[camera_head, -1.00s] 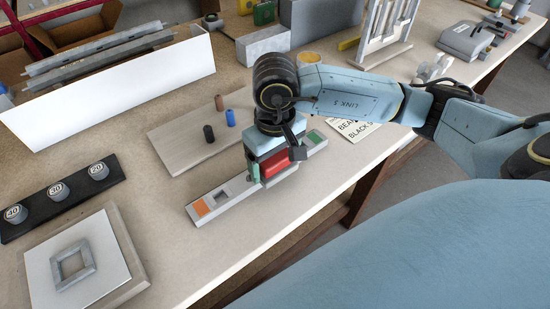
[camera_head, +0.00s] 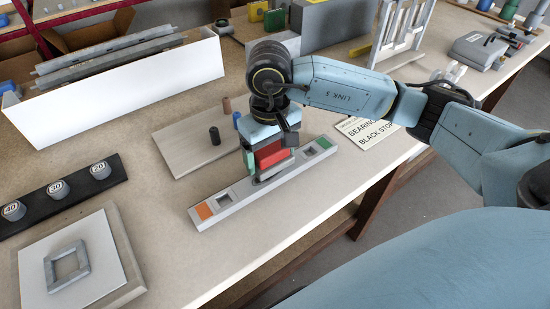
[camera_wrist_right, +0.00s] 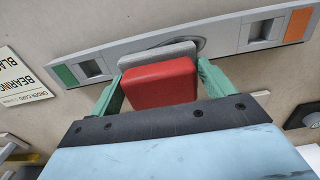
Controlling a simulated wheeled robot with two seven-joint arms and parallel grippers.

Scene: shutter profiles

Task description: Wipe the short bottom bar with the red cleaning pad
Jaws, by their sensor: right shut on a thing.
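My right gripper (camera_head: 268,166) is pointed down over the grey bar-shaped piece (camera_head: 240,195), near its middle. It is shut on the red cleaning pad (camera_head: 273,153), which sits between its green fingers. The right wrist view also shows the red pad (camera_wrist_right: 160,82), with a grey rounded layer (camera_wrist_right: 157,54) on its far side, close to the bar piece (camera_wrist_right: 225,38). I cannot tell whether they touch. The bar piece has an orange end, a green end and square recesses. I cannot tell whether it is the short bottom bar. My left gripper is not in view.
A wooden board (camera_head: 185,148) with several small cylinders lies behind the bar piece. A white box (camera_head: 120,92) with long grey profiles is at the back left. A framed plate (camera_head: 75,262) and a black strip of numbered knobs (camera_head: 60,196) are at the left. A printed sign (camera_head: 368,132) lies to the right.

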